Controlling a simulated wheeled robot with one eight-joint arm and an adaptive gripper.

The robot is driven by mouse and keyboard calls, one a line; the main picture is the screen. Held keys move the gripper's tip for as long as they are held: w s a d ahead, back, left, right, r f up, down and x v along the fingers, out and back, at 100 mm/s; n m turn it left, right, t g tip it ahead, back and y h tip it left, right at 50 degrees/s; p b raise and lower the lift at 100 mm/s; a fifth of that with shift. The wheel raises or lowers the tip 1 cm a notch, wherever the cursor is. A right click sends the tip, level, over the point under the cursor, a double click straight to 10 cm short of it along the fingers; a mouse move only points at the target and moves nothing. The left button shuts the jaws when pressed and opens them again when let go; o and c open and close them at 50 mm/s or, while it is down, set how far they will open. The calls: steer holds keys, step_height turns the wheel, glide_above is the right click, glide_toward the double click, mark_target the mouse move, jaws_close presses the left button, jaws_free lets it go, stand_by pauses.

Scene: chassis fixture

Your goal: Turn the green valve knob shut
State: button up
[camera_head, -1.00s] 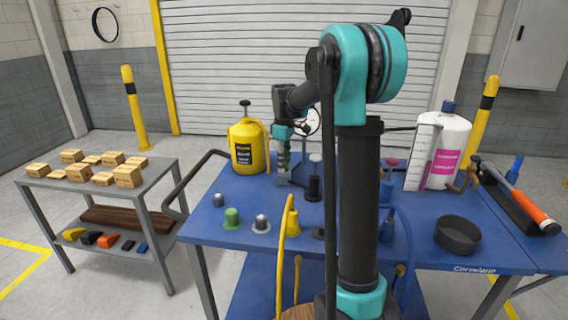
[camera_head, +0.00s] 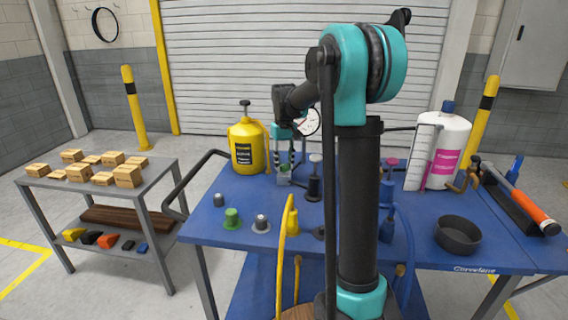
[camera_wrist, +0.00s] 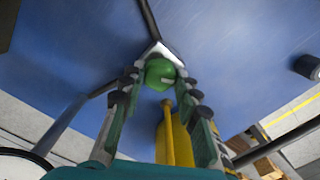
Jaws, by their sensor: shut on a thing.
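The green valve knob (camera_wrist: 160,73) sits between the two fingertips of my gripper (camera_wrist: 160,84) in the wrist view, on a pale grey fixture (camera_wrist: 158,50). My gripper is shut on it, one finger on each side. In the head view my gripper (camera_head: 283,160) points down at the back of the blue table (camera_head: 225,190), over the grey fixture (camera_head: 284,180). The knob is mostly hidden there by the fingers. How far the knob is turned cannot be told.
A yellow sprayer can (camera_head: 246,150) stands close left of my gripper. A round white gauge (camera_head: 309,122) is just right of it. A separate green-topped knob (camera_head: 232,217) stands nearer the front left, among other knobs. A black-based post (camera_head: 314,185) stands to the right.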

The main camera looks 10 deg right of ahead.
mark_target(284, 165)
steer(key=m, duration=0.5)
steer(key=shift+m, duration=0.4)
stand_by(0.4)
steer(key=o, duration=1.2)
steer(key=shift+c, duration=0.2)
steer(key=shift+r, duration=0.1)
step_height(284, 165, up, 12)
